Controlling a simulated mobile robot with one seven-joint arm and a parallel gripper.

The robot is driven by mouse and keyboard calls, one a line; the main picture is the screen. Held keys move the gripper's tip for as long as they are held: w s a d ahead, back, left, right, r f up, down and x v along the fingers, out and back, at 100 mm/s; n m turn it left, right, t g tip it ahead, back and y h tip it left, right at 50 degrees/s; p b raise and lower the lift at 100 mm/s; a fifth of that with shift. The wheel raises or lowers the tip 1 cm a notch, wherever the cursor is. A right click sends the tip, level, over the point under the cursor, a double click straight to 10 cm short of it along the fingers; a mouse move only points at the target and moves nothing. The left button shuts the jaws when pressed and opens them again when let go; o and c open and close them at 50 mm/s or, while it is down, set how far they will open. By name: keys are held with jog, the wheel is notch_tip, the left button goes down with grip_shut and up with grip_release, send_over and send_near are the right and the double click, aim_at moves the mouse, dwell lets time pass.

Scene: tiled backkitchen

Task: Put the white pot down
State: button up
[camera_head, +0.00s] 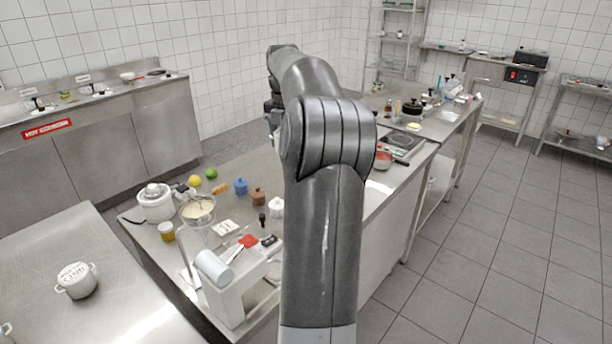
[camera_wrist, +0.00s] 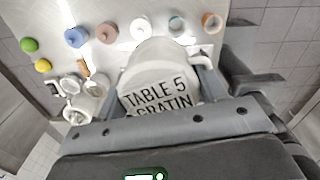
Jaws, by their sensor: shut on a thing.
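A white pot (camera_wrist: 158,62) with a lid lettered "TABLE 5 GRATIN" fills the middle of the wrist view. My gripper (camera_wrist: 165,78) is shut on it, with a finger at either side. In the head view my arm hides the gripper and this pot. Below the pot in the wrist view lies a light counter with small things on it. I cannot tell whether the pot touches the counter. Another white lidded pot (camera_head: 77,280) with lettering stands on the steel table at the lower left of the head view.
The middle counter holds a blue pot (camera_head: 240,186), a brown pot (camera_head: 258,196), a small white pot (camera_head: 276,208), a lime (camera_head: 211,173), a mixing bowl (camera_head: 197,209) and a white slicer-like machine (camera_head: 226,290). The left steel table (camera_head: 120,300) is mostly bare.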

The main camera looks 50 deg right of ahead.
jog(key=s+d+f+m, duration=0.1)
jog(key=s+d+m, duration=0.3)
jog(key=s+d, duration=1.1)
notch_tip(320, 180, down, 11)
jog(key=w+f, duration=0.2)
jog(key=w, duration=0.2)
jog(key=w+a+f, duration=0.1)
jog(key=w+f, duration=0.1)
jog(key=w, duration=0.2)
jog(key=w+f, duration=0.2)
jog(key=w, duration=0.1)
jog(key=shift+w+a+f, duration=0.2)
jog(key=shift+w+f, duration=0.2)
jog(key=shift+f, duration=2)
jog(key=o, duration=1.2)
jog(key=shift+f, duration=0.15)
notch_tip(320, 180, up, 12)
jog(key=shift+a+r, duration=0.1)
jog(key=shift+r, duration=0.1)
